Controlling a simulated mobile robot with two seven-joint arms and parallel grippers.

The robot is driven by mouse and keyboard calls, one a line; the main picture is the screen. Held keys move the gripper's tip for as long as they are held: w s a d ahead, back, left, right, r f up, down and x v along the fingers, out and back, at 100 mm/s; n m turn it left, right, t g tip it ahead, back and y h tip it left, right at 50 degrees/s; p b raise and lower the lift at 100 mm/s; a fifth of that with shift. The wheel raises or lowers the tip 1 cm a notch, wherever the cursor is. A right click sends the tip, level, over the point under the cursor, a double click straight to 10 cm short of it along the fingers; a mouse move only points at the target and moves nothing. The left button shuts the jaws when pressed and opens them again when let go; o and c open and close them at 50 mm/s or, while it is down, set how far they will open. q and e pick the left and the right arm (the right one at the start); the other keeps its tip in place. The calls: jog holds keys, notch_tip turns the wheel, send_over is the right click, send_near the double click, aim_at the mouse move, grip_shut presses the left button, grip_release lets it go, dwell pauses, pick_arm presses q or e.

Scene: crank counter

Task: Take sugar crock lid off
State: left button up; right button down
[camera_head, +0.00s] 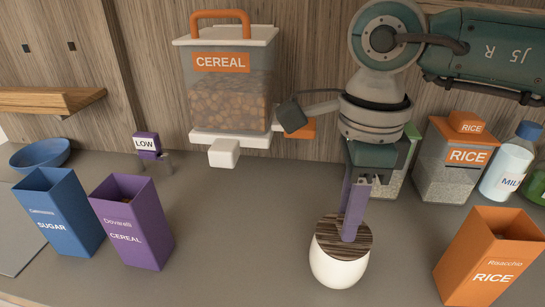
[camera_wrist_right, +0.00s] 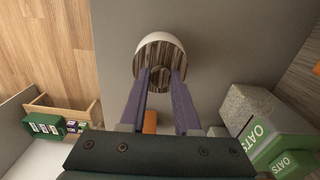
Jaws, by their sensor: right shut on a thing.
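The sugar crock (camera_head: 338,268) is a round white pot standing upright on the grey counter. Its lid (camera_head: 328,240) is dark striped wood and sits on the crock's mouth, with no gap that I can make out. In the right wrist view the lid (camera_wrist_right: 147,55) shows from above, with the white crock rim (camera_wrist_right: 174,41) around its far side. My right gripper (camera_head: 350,236) points down over the lid. Its two purple fingers are shut on the lid's round knob (camera_wrist_right: 160,74). The fingers partly hide the knob in the head view. My left gripper is not in view.
A cereal dispenser (camera_head: 228,95) stands behind. Blue sugar (camera_head: 58,208) and purple cereal (camera_head: 132,220) boxes stand left. An orange rice box (camera_head: 490,256), a rice canister (camera_head: 447,172) and a milk bottle (camera_head: 508,162) stand right. The counter between the purple box and crock is clear.

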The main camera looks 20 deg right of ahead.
jog(key=shift+r, duration=0.25)
jog(key=shift+r+p, duration=1.5)
jog(key=shift+r, duration=0.35)
